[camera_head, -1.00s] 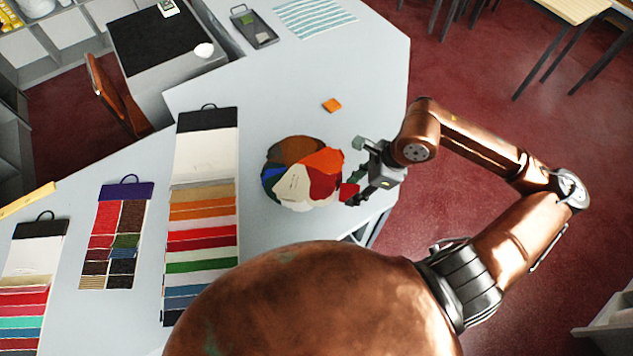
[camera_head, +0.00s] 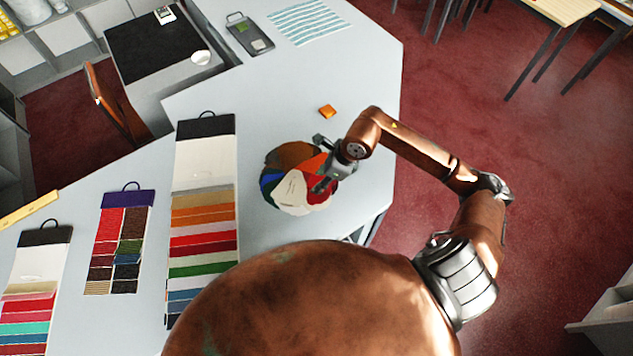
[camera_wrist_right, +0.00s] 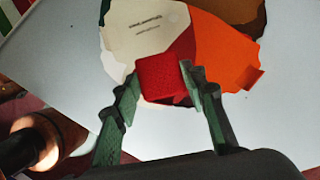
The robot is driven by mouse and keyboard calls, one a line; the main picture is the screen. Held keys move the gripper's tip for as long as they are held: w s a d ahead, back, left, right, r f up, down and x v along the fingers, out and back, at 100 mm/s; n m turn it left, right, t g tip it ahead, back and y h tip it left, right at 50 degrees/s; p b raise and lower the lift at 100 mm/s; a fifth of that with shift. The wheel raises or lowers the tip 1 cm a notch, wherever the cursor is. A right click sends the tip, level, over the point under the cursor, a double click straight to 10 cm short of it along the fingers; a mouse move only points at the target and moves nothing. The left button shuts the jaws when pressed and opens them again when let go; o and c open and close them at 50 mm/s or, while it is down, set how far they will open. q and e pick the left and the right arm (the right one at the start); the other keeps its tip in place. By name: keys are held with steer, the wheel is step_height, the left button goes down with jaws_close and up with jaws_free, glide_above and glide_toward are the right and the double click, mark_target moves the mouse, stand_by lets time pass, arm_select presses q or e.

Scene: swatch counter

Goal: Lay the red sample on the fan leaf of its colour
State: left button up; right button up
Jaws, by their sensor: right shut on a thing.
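The red sample (camera_wrist_right: 163,79) is a small red square between the fingertips of my right gripper (camera_wrist_right: 160,76) in the right wrist view. In the head view the right gripper (camera_head: 322,168) is over the right side of the round colour fan (camera_head: 284,190), and I cannot make the sample out there. The fan has white, orange, brown, blue and red leaves. Its red leaf (camera_head: 316,194) is partly hidden under the gripper. In the wrist view the sample overlaps the fan, and I cannot tell whether it touches. My left gripper is not in view.
An orange sample (camera_head: 327,111) lies behind the fan. A long swatch card (camera_head: 205,160) lies left of it, with smaller cards beyond. The counter right of the fan is narrow.

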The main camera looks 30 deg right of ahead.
mark_target(320, 180)
steer(key=shift+w+a+f, duration=0.25)
steer(key=shift+w+f, duration=0.35)
steer(key=shift+f, duration=0.15)
step_height(320, 180, down, 3)
steer(key=shift+w+f+p, duration=0.1)
steer(key=shift+p, duration=0.7)
steer(key=shift+f, duration=0.2)
steer(key=o, duration=0.8)
steer(key=shift+r, duration=0.1)
steer(key=shift+r, duration=0.1)
